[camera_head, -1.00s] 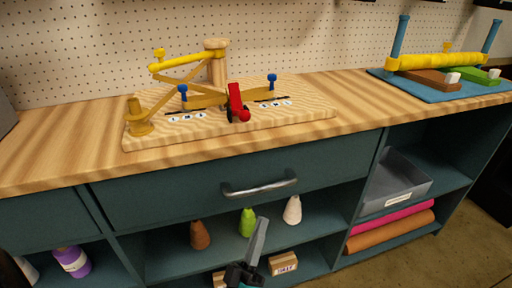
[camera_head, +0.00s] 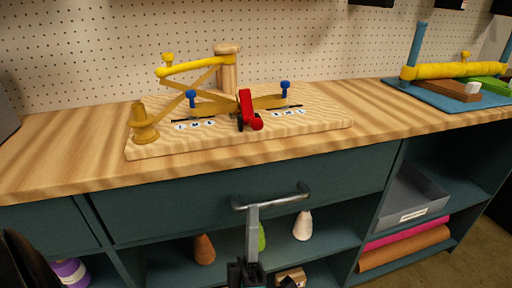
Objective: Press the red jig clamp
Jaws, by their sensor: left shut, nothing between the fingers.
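The red jig clamp (camera_head: 246,106) is a red lever with a rounded knob end, standing at the front middle of a wooden jig board (camera_head: 330,122) on the workbench. Its knob end points toward me and down. My left gripper (camera_head: 253,209) is low in the middle of the view, in front of the cabinet and below the clamp, apart from it. Its fingers point up and are shut with nothing between them. They overlap the drawer handle in the picture. My right gripper does not show.
A metal drawer handle (camera_head: 279,199) sticks out of the drawer front. The jig carries a yellow bar (camera_head: 200,67), blue knobs (camera_head: 285,86) and a brass-coloured post (camera_head: 144,124). Cones (camera_head: 303,224) stand on the shelf below. The bench top (camera_head: 60,150) is clear at left.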

